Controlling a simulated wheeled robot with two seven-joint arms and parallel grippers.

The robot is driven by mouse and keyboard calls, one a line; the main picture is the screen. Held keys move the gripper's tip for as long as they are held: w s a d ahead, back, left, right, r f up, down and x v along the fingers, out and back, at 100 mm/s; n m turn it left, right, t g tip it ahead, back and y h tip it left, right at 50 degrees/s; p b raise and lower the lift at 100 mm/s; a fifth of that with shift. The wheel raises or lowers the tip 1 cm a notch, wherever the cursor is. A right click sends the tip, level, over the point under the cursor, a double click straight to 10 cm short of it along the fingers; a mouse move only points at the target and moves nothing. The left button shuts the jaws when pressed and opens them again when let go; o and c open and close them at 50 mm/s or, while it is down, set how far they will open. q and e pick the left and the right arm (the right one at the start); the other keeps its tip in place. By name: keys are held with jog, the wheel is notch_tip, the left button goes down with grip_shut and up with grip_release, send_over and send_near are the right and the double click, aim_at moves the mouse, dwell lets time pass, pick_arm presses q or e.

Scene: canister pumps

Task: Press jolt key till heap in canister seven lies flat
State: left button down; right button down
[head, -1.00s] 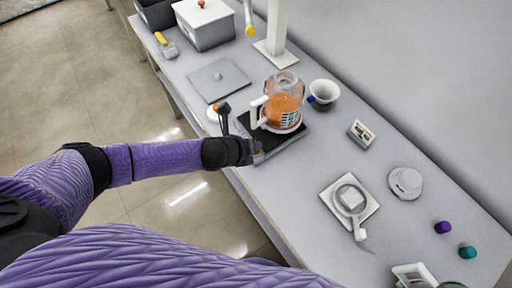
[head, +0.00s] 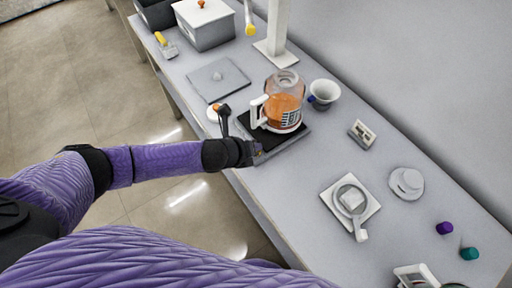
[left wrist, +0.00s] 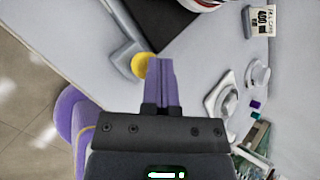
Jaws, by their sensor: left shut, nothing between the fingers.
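The canister (head: 284,103) is a clear jar with orange contents, a white handle and a label I cannot read. It stands upright on a dark plate (head: 262,137). The orange fill looks uneven, but I cannot tell its surface shape clearly. My left gripper (head: 257,149) is shut and empty at the plate's front edge. In the left wrist view its purple fingers (left wrist: 161,64) lie right beside a round yellow key (left wrist: 139,66) at the end of a grey edge strip. I cannot tell whether they touch it. My right gripper is out of view.
A magnifier on a white tile (head: 350,200) lies to the right. Bare table lies between the tile and dark plate.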

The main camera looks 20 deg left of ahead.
pick_arm(q)
jog(key=shift+f, duration=0.3)
jog(key=shift+r, duration=0.1)
dwell(0.3)
jog(key=shift+r+p, duration=1.05)
notch_tip(320, 180, up, 5)
jog(key=p, duration=0.5)
jog(key=shift+r, duration=0.15)
